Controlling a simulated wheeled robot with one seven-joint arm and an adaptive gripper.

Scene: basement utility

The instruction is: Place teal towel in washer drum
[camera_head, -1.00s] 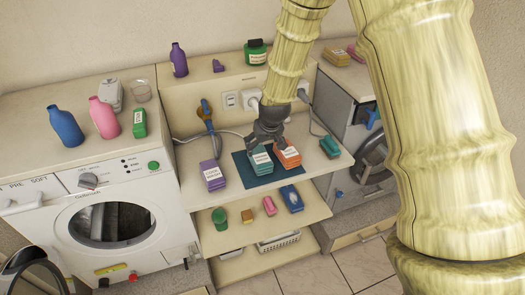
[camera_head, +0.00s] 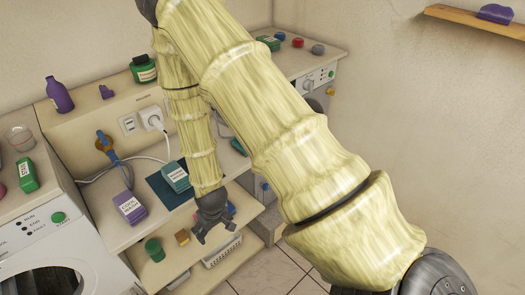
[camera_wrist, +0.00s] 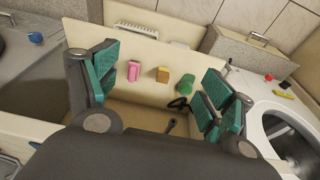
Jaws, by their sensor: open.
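The washer (camera_wrist: 262,118) also shows at the right of the wrist view. My gripper (camera_head: 215,240) hangs in front of the lower shelf, below the teal item. In the wrist view, the fingers of my gripper (camera_wrist: 160,88) are spread, with nothing between them.
A purple labelled box (camera_head: 129,208) stands left of the mat. On the lower shelf are a green container (camera_head: 154,250) and a yellow-orange block (camera_head: 183,237). A pink block (camera_wrist: 134,71) shows in the wrist view. My arm hides the counter's right part. Floor tiles (camera_head: 272,270) are clear.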

